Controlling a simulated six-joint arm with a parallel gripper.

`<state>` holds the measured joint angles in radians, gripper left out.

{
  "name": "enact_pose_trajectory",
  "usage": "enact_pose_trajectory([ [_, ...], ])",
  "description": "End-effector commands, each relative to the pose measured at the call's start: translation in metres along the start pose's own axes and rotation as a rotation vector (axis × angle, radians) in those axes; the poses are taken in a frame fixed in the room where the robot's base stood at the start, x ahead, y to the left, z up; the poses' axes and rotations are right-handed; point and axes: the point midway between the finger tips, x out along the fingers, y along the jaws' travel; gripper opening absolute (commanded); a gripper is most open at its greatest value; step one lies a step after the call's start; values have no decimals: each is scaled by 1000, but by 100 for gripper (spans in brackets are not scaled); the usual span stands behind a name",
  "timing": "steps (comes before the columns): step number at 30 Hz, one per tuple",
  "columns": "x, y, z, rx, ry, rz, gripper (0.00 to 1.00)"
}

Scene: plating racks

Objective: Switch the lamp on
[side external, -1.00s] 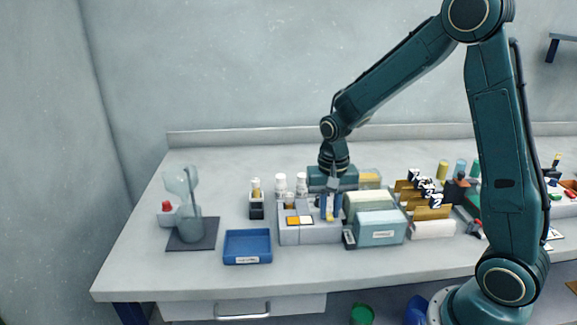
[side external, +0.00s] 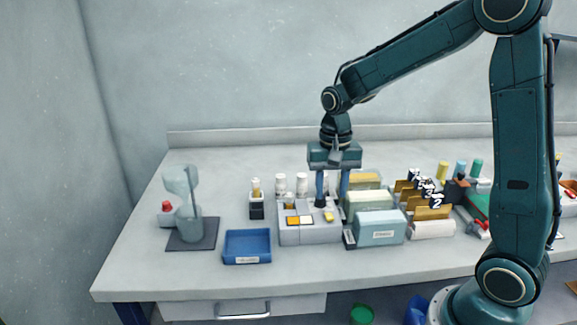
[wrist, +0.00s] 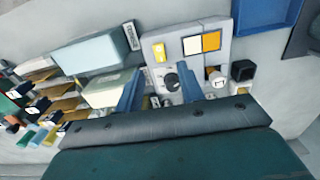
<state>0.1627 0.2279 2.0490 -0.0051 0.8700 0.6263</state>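A grey control box (side external: 310,238) stands mid-bench. On its top are a white square and an orange square (side external: 307,220), a yellow piece (side external: 328,216) and a black knob (side external: 320,203). In the wrist view the box (wrist: 178,31) shows the orange square (wrist: 211,41), the yellow piece (wrist: 158,52) and the knob (wrist: 171,82). I cannot tell which part is the lamp or its switch. My gripper (side external: 332,200) is open and empty, pointing down over the box's right part. In the wrist view its fingers (wrist: 159,68) are spread, with the knob between them.
A blue tray (side external: 247,258) and a glass vessel (side external: 188,230) on a dark mat are left. White bottles (side external: 301,184) stand behind the box. Pale green boxes (side external: 380,238) stand close on its right, then numbered brown dividers (side external: 432,213). The front bench strip is clear.

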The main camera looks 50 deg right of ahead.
Motion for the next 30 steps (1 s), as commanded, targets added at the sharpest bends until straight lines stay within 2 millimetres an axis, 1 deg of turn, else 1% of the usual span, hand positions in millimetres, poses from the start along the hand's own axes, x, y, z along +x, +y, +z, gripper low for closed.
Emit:
enact_pose_trajectory([
  [1, -10, -1, -1, 0, 4, -3, 38],
  [6, -39, -1, -1, 0, 4, -3, 38],
  [9, -54, 0, -1, 0, 3, -2, 38],
  [13, -69, 0, 0, 0, 1, -2, 38],
  [19, -79, 0, 0, 0, -1, 0, 38],
  [30, -80, 0, 0, -1, 0, 0, 38],
])
